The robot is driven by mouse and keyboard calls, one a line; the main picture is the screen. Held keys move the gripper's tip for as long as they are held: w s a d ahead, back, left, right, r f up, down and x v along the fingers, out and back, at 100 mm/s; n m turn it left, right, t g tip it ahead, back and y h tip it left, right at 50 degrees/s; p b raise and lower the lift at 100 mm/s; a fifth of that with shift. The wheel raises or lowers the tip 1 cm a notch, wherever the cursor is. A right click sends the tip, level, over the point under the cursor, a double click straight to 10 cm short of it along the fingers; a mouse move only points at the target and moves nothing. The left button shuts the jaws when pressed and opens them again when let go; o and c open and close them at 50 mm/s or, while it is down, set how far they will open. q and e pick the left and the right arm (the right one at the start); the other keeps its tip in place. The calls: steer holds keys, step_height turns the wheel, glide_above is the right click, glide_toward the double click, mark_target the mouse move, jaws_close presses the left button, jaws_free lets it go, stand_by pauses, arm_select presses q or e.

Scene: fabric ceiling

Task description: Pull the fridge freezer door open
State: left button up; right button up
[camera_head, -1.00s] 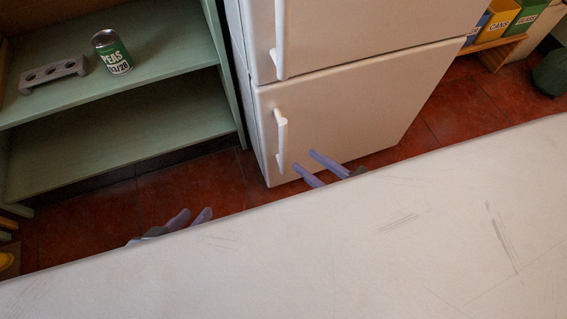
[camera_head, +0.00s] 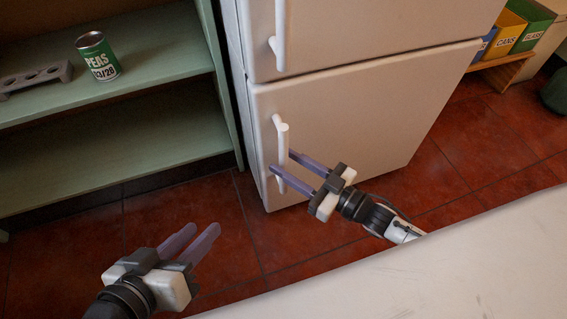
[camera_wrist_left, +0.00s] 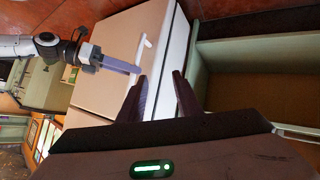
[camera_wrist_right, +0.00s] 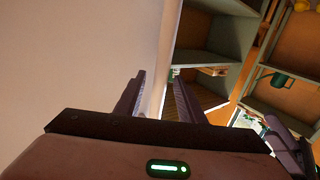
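A white fridge (camera_head: 340,120) with an upper door (camera_head: 370,35) and a lower door (camera_head: 370,125) stands in the middle of the head view; both look shut. The lower door has an upright white handle (camera_head: 281,135) near its left edge; the upper door's handle (camera_head: 279,40) is above it. My right gripper (camera_head: 281,160) is open at the lower handle's lower half, fingertips close to it; I cannot tell whether they touch. Its open fingers also show in the right wrist view (camera_wrist_right: 158,88). My left gripper (camera_head: 206,229) is open and empty, low and left of the fridge.
A green shelf (camera_head: 150,70) with a can of peas (camera_head: 98,56) and a grey holder (camera_head: 36,78) stands left of the fridge. Sorting boxes (camera_head: 510,30) stand at the far right. A pale surface (camera_head: 480,270) fills the lower right. Red floor (camera_head: 190,205) lies clear before the shelf.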

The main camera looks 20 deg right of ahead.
arm_select(q)
steer(key=shift+d+r, duration=0.15)
steer(key=shift+r, duration=0.1)
arm_select(e)
steer(key=shift+w+a, duration=0.45)
steer(key=shift+w, duration=0.15)
jaws_close()
